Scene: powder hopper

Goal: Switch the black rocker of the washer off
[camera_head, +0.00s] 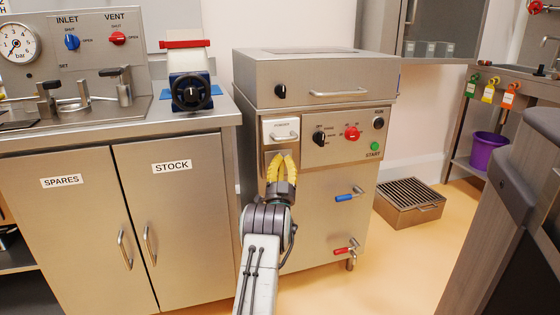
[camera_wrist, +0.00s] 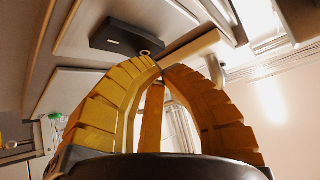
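The washer (camera_head: 320,215) is a steel cabinet with a lid, in the middle of the head view. Its control panel (camera_head: 345,153) carries a black rotary knob (camera_head: 320,138), a red knob (camera_head: 352,133), a green START button (camera_head: 374,146) and a small black control (camera_head: 378,123) under a RUN label. I cannot tell whether this last one is the rocker, or its position. My gripper (camera_head: 283,156) has yellow fingers pointing up in front of the washer, just below its small drawer. In the wrist view the fingertips (camera_wrist: 159,68) meet, with nothing visible held.
Another black knob (camera_head: 280,91) and a long handle (camera_head: 338,93) are on the washer's upper part. Blue (camera_head: 345,197) and red (camera_head: 345,250) valve levers stick out lower down. A steel cupboard (camera_head: 180,210) stands close at left. A grated box (camera_head: 410,203) lies on the floor at right.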

